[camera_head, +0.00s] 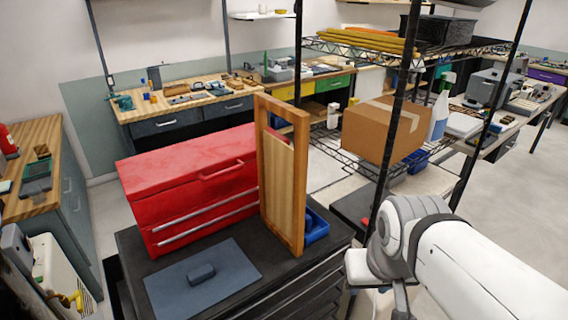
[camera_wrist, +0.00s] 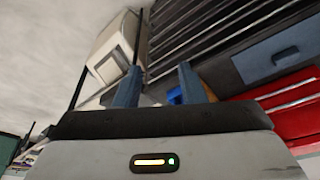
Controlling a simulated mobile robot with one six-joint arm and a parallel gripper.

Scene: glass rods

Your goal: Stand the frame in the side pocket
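The wooden frame (camera_head: 279,190) stands upright on the black cabinet top in the head view, beside the right end of the red toolbox. It has an opening near its top and a solid wood panel below. A blue bin (camera_head: 316,226) shows just to its right, partly hidden by it. I cannot make out for sure which part is the side pocket. My gripper (camera_wrist: 158,82) shows in the wrist view with its two blue-grey fingers apart and nothing held between them. It is apart from the frame. In the head view the gripper itself cannot be made out.
The red toolbox (camera_head: 190,185) fills the back of the black cabinet (camera_head: 280,294). A grey-blue mat (camera_head: 232,262) with a dark block (camera_head: 201,272) lies in front. A wire rack with a cardboard box (camera_head: 380,132) and its dark posts stands right of the frame, near my arm.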

